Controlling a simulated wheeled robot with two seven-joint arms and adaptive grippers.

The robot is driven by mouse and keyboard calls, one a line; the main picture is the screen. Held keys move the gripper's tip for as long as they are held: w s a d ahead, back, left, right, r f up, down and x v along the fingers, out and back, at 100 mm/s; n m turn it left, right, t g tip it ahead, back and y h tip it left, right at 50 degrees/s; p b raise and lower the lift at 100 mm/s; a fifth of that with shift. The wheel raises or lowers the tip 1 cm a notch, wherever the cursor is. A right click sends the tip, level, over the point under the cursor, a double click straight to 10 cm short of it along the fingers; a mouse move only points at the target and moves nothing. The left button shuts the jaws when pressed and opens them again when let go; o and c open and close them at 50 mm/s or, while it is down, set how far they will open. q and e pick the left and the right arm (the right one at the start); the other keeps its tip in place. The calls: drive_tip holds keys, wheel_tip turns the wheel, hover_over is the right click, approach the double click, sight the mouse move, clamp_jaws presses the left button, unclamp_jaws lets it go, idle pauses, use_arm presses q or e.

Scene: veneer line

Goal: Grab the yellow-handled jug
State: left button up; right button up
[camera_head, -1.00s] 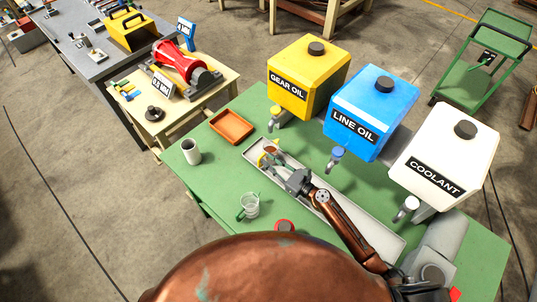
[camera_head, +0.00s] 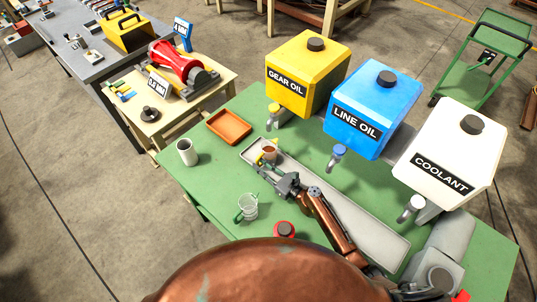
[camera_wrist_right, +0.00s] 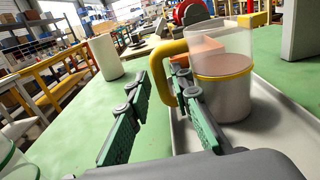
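The yellow-handled jug is clear with brown liquid inside. It stands upright in the long grey tray in the head view (camera_head: 269,154) and at the right of the right wrist view (camera_wrist_right: 225,92). Its yellow handle (camera_wrist_right: 164,72) points toward my right gripper. My right gripper (camera_wrist_right: 160,84) is open, and in the wrist view its green-padded fingers lie on either side of the handle's line, with a gap on the left. I cannot tell whether the right finger touches the jug. The right gripper also shows in the head view (camera_head: 264,168). My left gripper is not in view.
A green-handled clear jug (camera_head: 248,208) and a white cup (camera_head: 187,152) stand on the green table (camera_head: 210,185). An orange tray (camera_head: 229,127) lies behind. Yellow (camera_head: 305,75), blue (camera_head: 368,108) and white (camera_head: 448,155) tanks with taps overhang the long tray (camera_head: 375,232).

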drive_tip(key=shift+x, duration=1.25)
drive_tip(key=shift+s, duration=0.1)
drive_tip(key=shift+c, duration=0.7)
clamp_jaws()
